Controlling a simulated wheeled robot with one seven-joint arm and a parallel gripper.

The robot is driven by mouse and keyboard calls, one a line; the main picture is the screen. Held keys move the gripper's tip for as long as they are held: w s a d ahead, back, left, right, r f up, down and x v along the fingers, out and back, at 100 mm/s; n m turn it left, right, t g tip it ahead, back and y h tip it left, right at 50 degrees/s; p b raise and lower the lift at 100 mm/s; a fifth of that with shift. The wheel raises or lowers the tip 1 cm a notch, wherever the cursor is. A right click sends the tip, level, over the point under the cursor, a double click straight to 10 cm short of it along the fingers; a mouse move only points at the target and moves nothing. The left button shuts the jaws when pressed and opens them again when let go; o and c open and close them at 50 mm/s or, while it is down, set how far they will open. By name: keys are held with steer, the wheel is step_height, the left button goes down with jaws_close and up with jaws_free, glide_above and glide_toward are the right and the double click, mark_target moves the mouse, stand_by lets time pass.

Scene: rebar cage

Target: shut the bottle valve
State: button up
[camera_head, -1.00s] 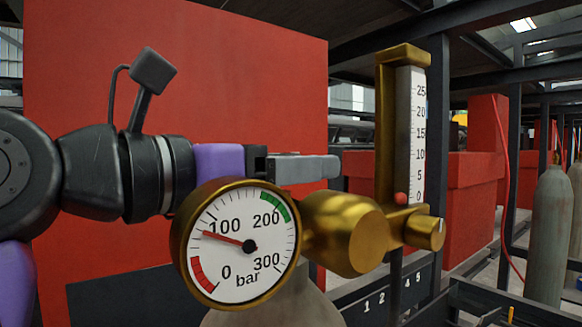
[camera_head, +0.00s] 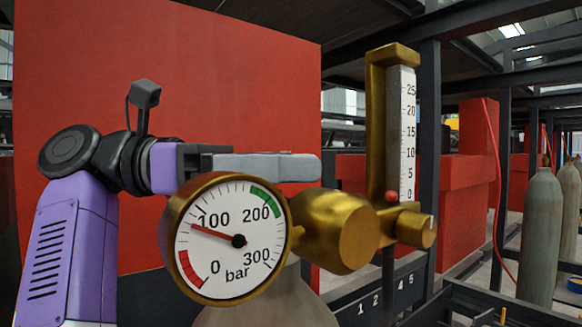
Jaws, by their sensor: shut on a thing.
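The gas bottle (camera_head: 265,310) shows only its grey shoulder at the bottom. A brass regulator (camera_head: 340,232) stands in front of it, with a round pressure gauge (camera_head: 238,240) whose needle points a little below 100 bar. A flow tube (camera_head: 407,135) rises at its right, with a red ball (camera_head: 391,197) near 0. My gripper (camera_head: 300,167) reaches in from the left, behind and above the gauge, with a grey finger lying level. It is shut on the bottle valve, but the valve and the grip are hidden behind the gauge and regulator.
A large red panel (camera_head: 150,80) stands close behind my arm. A dark post (camera_head: 428,150) rises just right of the flow tube. More grey bottles (camera_head: 541,230) stand at the far right, near a red hose (camera_head: 499,190). Dark racks run overhead.

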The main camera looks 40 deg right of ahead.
steer(key=shift+s+a+m+g+y+b, duration=0.15)
steer(key=shift+a+m+g+y+b, duration=0.05)
steer(key=shift+m+g+y+b, duration=0.75)
steer(key=o, duration=1.4)
steer(key=shift+c, duration=0.2)
steer(key=shift+r+p, duration=0.15)
steer(key=shift+p, duration=0.4)
